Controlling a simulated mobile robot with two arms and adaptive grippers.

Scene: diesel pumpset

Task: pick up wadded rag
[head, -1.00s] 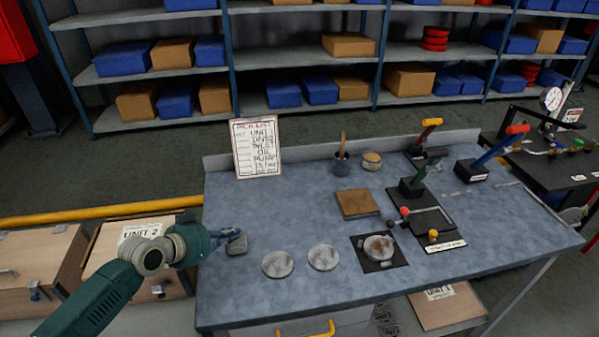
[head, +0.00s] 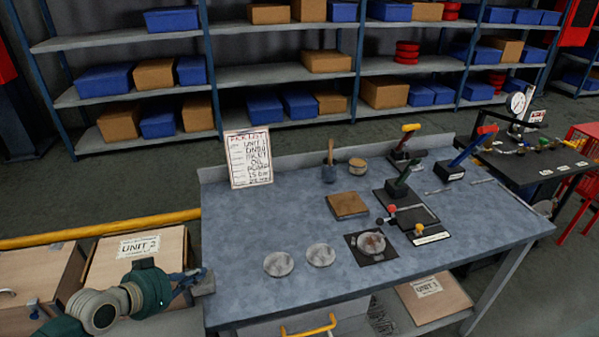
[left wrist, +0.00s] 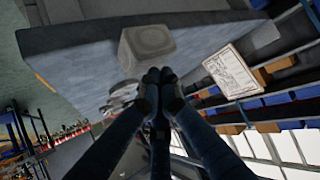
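The wadded rag, a small grey, squarish lump (head: 204,284), is at my left gripper's fingertips by the table's left edge in the head view. In the left wrist view the rag (left wrist: 147,45) looks like a pale grey block with a rounded mark, just beyond the fingertips. My left gripper (left wrist: 158,78) has its dark fingertips close together against the near side of the rag. The left gripper also shows in the head view (head: 191,282). The exact grip contact is partly hidden. My right gripper is not in view.
The blue-grey worktable (head: 260,217) holds two round discs (head: 278,264), a brown square block (head: 347,205), a black plate (head: 372,246) and lever fixtures. A pick-list sign (head: 248,159) stands at its back left. A yellow rail (head: 100,229) and a wooden Unit 2 crate (head: 168,248) lie left.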

